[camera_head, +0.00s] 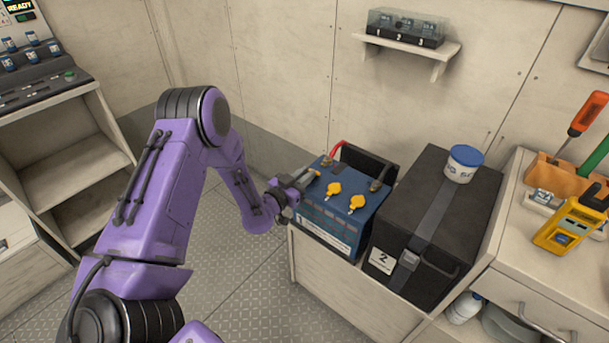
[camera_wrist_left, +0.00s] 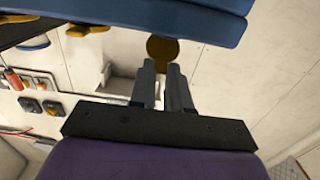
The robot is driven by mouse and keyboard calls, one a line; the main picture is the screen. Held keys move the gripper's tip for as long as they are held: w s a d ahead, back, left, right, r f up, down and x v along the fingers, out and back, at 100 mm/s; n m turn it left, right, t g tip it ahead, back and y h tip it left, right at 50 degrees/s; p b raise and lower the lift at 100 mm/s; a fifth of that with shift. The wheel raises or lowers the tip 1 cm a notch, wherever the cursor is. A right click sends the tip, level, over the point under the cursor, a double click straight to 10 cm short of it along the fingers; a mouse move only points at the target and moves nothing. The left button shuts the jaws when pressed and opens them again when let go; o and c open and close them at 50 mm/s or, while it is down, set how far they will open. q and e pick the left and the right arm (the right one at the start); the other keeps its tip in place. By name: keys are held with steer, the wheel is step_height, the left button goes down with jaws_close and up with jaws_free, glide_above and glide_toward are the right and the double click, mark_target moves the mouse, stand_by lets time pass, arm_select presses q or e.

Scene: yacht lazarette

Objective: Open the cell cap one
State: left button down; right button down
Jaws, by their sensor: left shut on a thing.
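A blue battery (camera_head: 323,219) stands on the bench, with yellow cell caps on its top. One cap (camera_head: 333,188) is in the middle and another (camera_head: 356,203) is at the right. My left gripper (camera_head: 306,179) is at the left end of the battery top, shut on the leftmost cap (camera_head: 314,173), which it partly hides. In the left wrist view that round yellow cap (camera_wrist_left: 162,48) sits at the fingertips, by the edge of the blue battery (camera_wrist_left: 150,25). I cannot tell whether it is open or which number it bears. My right gripper is not in view.
A black strapped box (camera_head: 450,215) marked 2, with a blue-lidded white tub (camera_head: 463,164) on it, stands right of the battery. A red cable (camera_head: 335,150) and a black open cover (camera_head: 368,163) are behind. A yellow meter (camera_head: 568,225) is at far right.

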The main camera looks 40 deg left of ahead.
arm_select(q)
steer(key=r+g+p, duration=0.1)
steer(key=p, duration=0.2)
steer(key=w+r+g+p, duration=0.1)
steer(key=g+p, duration=0.1)
steer(key=p, duration=0.1)
steer(key=shift+w+r, duration=0.1)
steer(key=shift+r, duration=0.25)
steer(key=g+p, duration=0.1)
steer(key=p, duration=0.1)
steer(key=w+r+g+p, duration=0.1)
steer(key=g+p, duration=0.1)
steer(key=w+g+p, duration=0.1)
steer(key=p, duration=0.1)
steer(key=shift+w+d+r+g+p, duration=0.1)
steer(key=shift+w+r+g+p, duration=0.05)
steer(key=shift+w+g+p, duration=0.15)
steer(key=shift+w+g+y+p, duration=0.3)
steer(key=shift+w+g+p, duration=0.25)
steer(key=shift+g, duration=0.35)
steer(key=shift+w+g, duration=0.5)
steer(key=shift+g, duration=0.2)
steer(key=shift+w+d+g+b, duration=0.1)
steer(key=shift+w+g+b, duration=0.35)
steer(key=shift+g, duration=0.25)
steer(key=shift+w+g+b, duration=0.55)
steer(key=shift+g+b, duration=0.2)
steer(key=shift+g, duration=0.25)
